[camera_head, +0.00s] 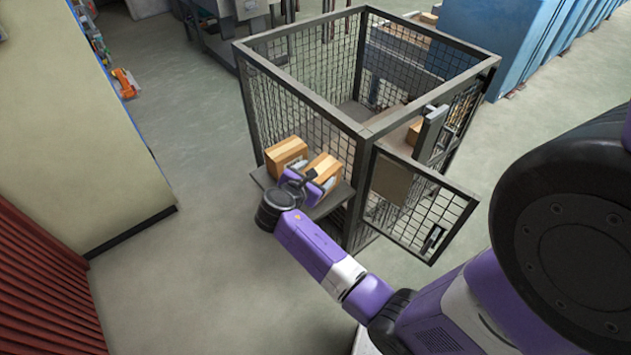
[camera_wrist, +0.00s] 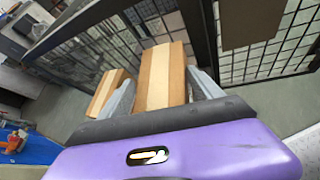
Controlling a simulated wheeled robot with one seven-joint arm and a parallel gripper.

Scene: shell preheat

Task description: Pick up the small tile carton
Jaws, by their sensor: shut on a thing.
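Two brown cartons with a pale tape stripe rest on a grey shelf (camera_head: 340,195) on the front of a wire mesh cage. My gripper (camera_head: 313,180) is at the right-hand one, which I take as the small tile carton (camera_head: 325,166). In the wrist view this carton (camera_wrist: 163,72) sits between the two grey fingers of my gripper (camera_wrist: 163,88), and they are shut on it. The other carton (camera_head: 286,154) stands just to its left; it also shows in the wrist view (camera_wrist: 107,91). My gripper hides the held carton's near lower part, so I cannot tell if it touches the shelf.
The mesh cage (camera_head: 363,130) rises right behind the shelf. Its mesh door (camera_head: 420,210) stands open to the right of the shelf. Another box (camera_head: 414,131) is inside the cage. A beige cabinet (camera_head: 80,120) is at the left. The floor between is clear.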

